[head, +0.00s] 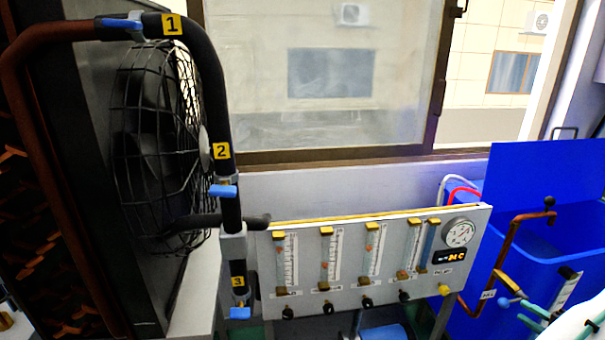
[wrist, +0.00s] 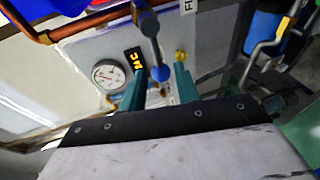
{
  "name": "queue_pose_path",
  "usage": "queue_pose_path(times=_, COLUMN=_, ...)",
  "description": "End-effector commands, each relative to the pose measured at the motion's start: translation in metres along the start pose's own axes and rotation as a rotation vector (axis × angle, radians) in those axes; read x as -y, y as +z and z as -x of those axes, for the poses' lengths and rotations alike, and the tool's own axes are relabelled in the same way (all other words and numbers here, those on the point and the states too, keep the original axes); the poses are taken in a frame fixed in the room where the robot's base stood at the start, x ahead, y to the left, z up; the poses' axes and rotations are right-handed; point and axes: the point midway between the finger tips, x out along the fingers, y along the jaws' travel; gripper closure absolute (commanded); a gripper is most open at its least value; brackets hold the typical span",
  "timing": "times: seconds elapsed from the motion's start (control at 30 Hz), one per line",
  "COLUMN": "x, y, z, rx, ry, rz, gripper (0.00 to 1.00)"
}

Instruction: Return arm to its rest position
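My gripper (head: 524,310) is at the lower right of the head view, in front of the blue tank, with its teal fingers pointing left. In the wrist view my gripper (wrist: 160,77) has its two fingers apart, with nothing clamped between them. A dark lever with blue ends (wrist: 148,30) shows beyond and between the fingertips; I cannot tell how far off it is. In the head view a blue knob on a brass valve (head: 506,301) lies just left of the fingers. Most of my arm is outside the head view.
A flowmeter panel (head: 385,296) with a round gauge (head: 458,233) stands left of my gripper. The blue tank (head: 530,215) and a copper pipe with a black knob (head: 512,240) are close by. A caged fan (head: 155,140) and numbered black pipe (head: 208,75) stand at left.

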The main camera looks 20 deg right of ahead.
Motion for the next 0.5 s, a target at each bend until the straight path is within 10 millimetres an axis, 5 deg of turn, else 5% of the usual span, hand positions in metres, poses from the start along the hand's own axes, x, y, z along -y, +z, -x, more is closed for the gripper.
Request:
queue_pose_path(times=0.17, x=0.002, y=-0.004, z=0.0, rx=-0.02, ry=-0.009, rz=0.135, gripper=0.68)
queue_pose_path(times=0.3, x=0.01, y=-0.038, z=0.001, rx=-0.135, ry=-0.02, rz=0.334, gripper=0.68)
queue_pose_path(times=0.5, x=-0.029, y=-0.092, z=-0.003, rx=-0.4, ry=0.011, rz=0.739, gripper=0.68)
